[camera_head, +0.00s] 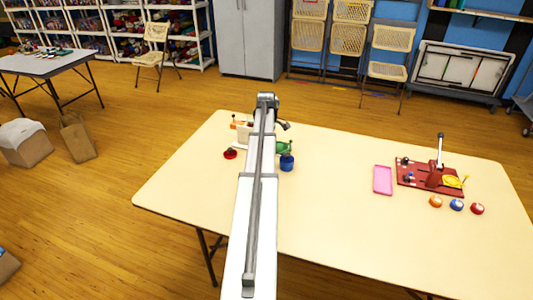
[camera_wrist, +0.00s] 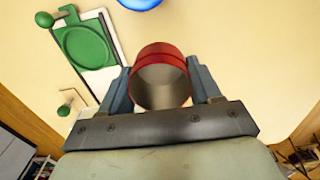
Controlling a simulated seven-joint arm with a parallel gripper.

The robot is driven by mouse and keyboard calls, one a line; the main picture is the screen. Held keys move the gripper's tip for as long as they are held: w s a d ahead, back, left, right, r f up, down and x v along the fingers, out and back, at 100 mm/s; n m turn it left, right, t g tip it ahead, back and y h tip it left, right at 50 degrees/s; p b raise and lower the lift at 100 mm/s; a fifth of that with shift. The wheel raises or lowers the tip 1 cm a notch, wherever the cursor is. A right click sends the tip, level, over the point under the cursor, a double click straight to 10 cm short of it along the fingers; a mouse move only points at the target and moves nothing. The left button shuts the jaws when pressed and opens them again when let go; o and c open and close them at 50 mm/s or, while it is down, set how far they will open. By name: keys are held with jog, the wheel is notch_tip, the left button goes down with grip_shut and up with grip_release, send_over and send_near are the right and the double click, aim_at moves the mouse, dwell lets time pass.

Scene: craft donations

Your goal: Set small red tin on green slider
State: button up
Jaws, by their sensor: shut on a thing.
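My gripper (camera_wrist: 162,88) is shut on the small red tin (camera_wrist: 160,52), one finger on each side of it. The tin's open mouth and grey inside face the wrist camera. The green slider (camera_wrist: 85,45) is at upper left in the wrist view, a round green dish with a knob on a pale base, apart from the tin. In the head view, green (camera_head: 284,146) shows just right of my arm, which hides my gripper and the held tin. I cannot tell the tin's height above the table.
A blue tin (camera_head: 287,163) stands by the green part. A small red object (camera_head: 230,154) lies left of my arm. A pink tray (camera_head: 383,180), a dark red board device (camera_head: 420,176) and several coloured balls (camera_head: 456,204) are at right. The table's front middle is clear.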

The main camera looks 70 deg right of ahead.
notch_tip(320, 180, up, 2)
jog(key=shift+s+r, duration=0.2)
jog(key=shift+r, duration=0.05)
jog(key=shift+s+d, duration=0.15)
jog(key=shift+s, duration=0.2)
jog(key=s+d, duration=0.2)
jog(key=d, duration=0.3)
send_over(279, 147)
jog(key=f, duration=0.1)
jog(key=shift+w+f, duration=0.1)
jog(key=shift+f, duration=2.8)
jog(key=shift+f, duration=0.5)
jog(key=o, duration=0.6)
jog(key=shift+o, duration=0.9)
